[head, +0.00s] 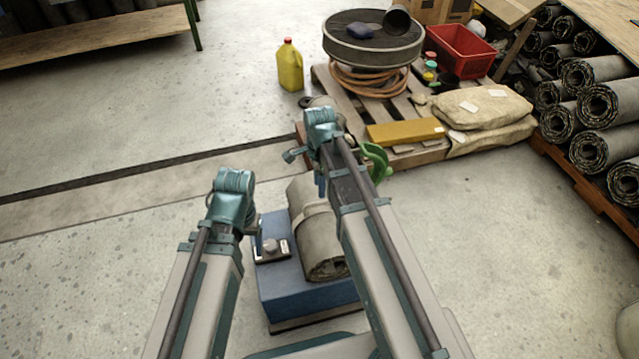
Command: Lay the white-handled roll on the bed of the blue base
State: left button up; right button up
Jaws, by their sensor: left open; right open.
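A grey-beige roll (325,250) with a lighter band around it lies lengthwise on top of the blue base (300,293). Its spiral end faces me. I cannot make out a white handle on it; my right arm covers its right side. My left gripper (258,238) is open, just left of the roll, above a small metal plate with a knob (271,247) on the base. My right gripper (320,183) is open near the roll's far end, partly hidden by its own arm. I cannot tell whether either gripper touches the roll.
A green curved piece (375,160) shows beside my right arm. Beyond is a pallet (412,156) with a yellow block (404,132), sacks (480,105) and a red crate (459,52). A yellow jug (290,66) stands behind. Dark rolls (598,104) are stacked right. Floor at left is clear.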

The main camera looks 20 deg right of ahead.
pick_arm(q)
notch_tip(320, 180, up, 4)
jog(key=p, duration=0.2)
jog(key=shift+p, duration=0.35)
pick_arm(e)
notch_tip(320, 180, up, 4)
jog(key=shift+f, duration=0.1)
pick_arm(q)
jog(key=shift+f, duration=0.1)
